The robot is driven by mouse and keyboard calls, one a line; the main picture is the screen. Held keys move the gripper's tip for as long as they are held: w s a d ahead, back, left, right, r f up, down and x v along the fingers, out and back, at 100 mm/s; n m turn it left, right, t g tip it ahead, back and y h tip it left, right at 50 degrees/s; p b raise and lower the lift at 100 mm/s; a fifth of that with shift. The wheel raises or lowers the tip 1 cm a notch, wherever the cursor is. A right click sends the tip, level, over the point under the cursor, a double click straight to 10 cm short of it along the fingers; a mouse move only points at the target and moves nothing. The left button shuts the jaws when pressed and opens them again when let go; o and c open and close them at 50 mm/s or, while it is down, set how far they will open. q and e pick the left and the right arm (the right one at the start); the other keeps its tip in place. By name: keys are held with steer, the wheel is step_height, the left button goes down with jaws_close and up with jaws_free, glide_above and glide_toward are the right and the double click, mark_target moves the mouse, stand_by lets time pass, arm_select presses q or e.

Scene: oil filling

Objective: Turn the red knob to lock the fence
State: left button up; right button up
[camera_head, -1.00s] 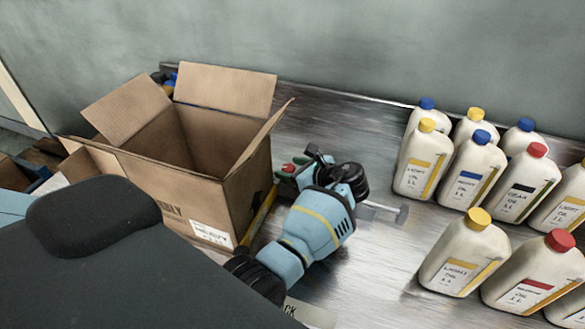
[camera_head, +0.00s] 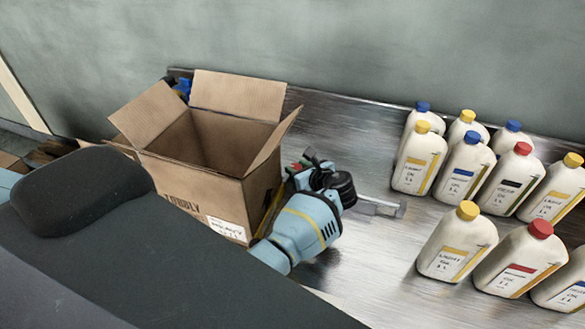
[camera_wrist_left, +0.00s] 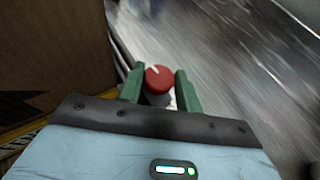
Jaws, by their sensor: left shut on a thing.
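The red knob (camera_wrist_left: 159,79) has a white mark on its top and sits between the two green fingers of my left gripper (camera_wrist_left: 160,88) in the left wrist view. The fingers are shut on its sides. In the head view my left gripper (camera_head: 306,160) is just right of the cardboard box, low over the metal table, and mostly hides the knob. A metal bar (camera_head: 378,207) sticks out to the right of the gripper; I cannot tell whether it belongs to the fence. A yellow strip (camera_head: 270,212) runs beside the box. My right gripper is not in view.
The open cardboard box (camera_head: 208,180) stands close to the left of my gripper. Several white oil bottles with coloured caps (camera_head: 465,165) stand on the right. A grey wall (camera_head: 350,50) is behind.

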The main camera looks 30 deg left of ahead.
arm_select(q)
steer(key=shift+s+a+m+t+h, duration=0.1)
steer(key=shift+m+t+h, duration=0.2)
steer(key=shift+m+t, duration=0.45)
steer(key=o, duration=1)
steer(key=shift+c, duration=0.2)
steer(key=v, duration=0.8)
